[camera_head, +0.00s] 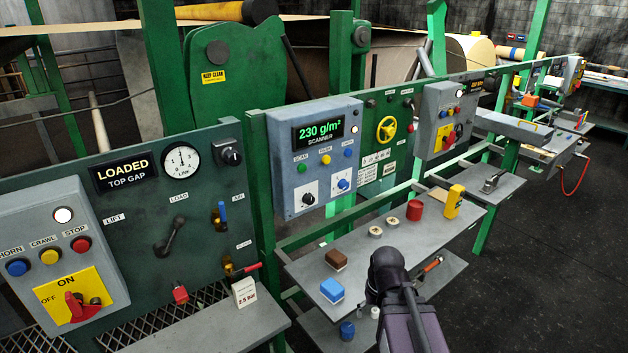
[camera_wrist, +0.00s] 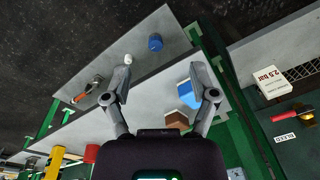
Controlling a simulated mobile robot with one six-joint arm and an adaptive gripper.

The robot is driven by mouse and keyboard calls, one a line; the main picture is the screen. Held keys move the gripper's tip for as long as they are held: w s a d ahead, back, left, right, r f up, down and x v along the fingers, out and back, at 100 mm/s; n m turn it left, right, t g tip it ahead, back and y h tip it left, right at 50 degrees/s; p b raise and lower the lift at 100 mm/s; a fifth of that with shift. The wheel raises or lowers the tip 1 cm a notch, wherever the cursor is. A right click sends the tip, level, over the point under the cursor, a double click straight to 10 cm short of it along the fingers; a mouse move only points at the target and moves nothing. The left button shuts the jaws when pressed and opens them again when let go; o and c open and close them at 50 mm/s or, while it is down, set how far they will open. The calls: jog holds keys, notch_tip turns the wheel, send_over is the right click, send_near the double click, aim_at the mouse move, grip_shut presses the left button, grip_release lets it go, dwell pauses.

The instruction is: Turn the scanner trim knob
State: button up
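The grey-blue scanner box (camera_head: 314,160) hangs on the green panel in the head view, its display reading 230 g/m² in green. Two knobs sit on white plates at its lower part: a black one (camera_head: 308,199) at left and a blue one (camera_head: 343,184) at right. Their small labels are too small to read, so I cannot tell which is trim. My gripper shows in the wrist view (camera_wrist: 160,64) with its fingers spread apart and nothing between them. It points down over the shelf, right of and below the scanner box in the head view, and is not touching either knob.
The grey shelf (camera_head: 380,250) below the scanner carries a blue-and-white block (camera_head: 332,291), a brown block (camera_head: 336,260), a red cylinder (camera_head: 414,210) and a yellow item (camera_head: 454,202). A lever (camera_head: 170,236) sticks out at left. Dark floor lies open at right.

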jog(key=w+a+n+t+y+b, duration=0.2)
jog(key=w+a+n+y, duration=0.2)
jog(key=w+a, duration=0.25)
jog(key=n+t+y+b, duration=0.5)
jog(key=t+y+b, duration=0.15)
jog(key=t, duration=0.55)
send_near(311, 201)
jog(key=s, duration=0.1)
jog(key=s+d, duration=0.2)
jog(key=shift+r+h, duration=0.25)
jog(key=shift+h, duration=0.1)
jog(key=x, duration=1.3)
jog(key=shift+w+a, duration=0.25)
jog(key=shift+w, duration=0.05)
jog(key=shift+c, duration=0.2)
jog(key=c, duration=1.1)
